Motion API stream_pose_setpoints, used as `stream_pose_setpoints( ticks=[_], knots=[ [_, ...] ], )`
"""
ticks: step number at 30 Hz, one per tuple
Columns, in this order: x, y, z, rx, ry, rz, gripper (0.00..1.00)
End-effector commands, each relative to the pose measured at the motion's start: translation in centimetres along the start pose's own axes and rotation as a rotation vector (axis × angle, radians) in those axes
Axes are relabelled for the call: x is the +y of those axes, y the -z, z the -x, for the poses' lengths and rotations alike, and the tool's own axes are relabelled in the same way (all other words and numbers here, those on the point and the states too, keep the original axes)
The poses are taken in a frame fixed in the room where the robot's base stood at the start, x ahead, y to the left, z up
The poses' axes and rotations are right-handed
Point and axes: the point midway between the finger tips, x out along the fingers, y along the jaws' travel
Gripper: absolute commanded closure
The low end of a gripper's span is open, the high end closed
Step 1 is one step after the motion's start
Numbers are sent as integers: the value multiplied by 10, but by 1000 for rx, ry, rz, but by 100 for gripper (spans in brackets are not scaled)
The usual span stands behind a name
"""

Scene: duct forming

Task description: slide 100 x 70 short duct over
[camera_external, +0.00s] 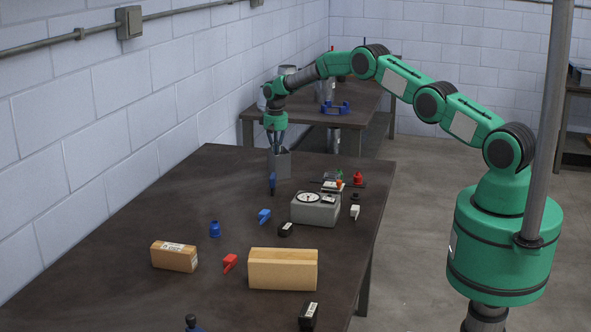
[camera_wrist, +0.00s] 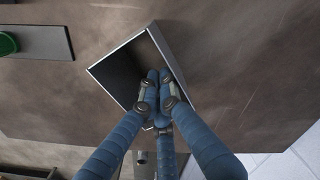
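A grey, open-topped rectangular duct (camera_external: 280,164) stands upright near the far end of the dark table. In the wrist view its open mouth and thin wall (camera_wrist: 112,82) show around my fingertips. My gripper (camera_external: 275,150) points down at the duct from above. In the wrist view the blue fingers of my gripper (camera_wrist: 158,80) come close together at the duct's mouth, with the tips seeming to reach inside it. The fingers hide the near edge, so whether they pinch a wall is unclear. I cannot identify a separate second duct.
A grey device with a dial (camera_external: 316,209) stands right of the duct on the table (camera_external: 130,215). Two brown boxes, a wooden one (camera_external: 283,269) and a smaller one (camera_external: 174,256), stand nearer.

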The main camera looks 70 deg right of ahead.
Motion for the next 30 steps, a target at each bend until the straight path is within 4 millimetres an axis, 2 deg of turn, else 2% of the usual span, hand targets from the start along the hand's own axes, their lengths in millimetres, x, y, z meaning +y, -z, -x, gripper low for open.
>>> stream_pose_setpoints(
  ticks=[6,21,30],
  knots=[
    [0,-1,-26,0,0,0,100],
    [0,-34,-22,0,0,0,100],
    [0,-41,-23,0,0,0,100]
  ],
)
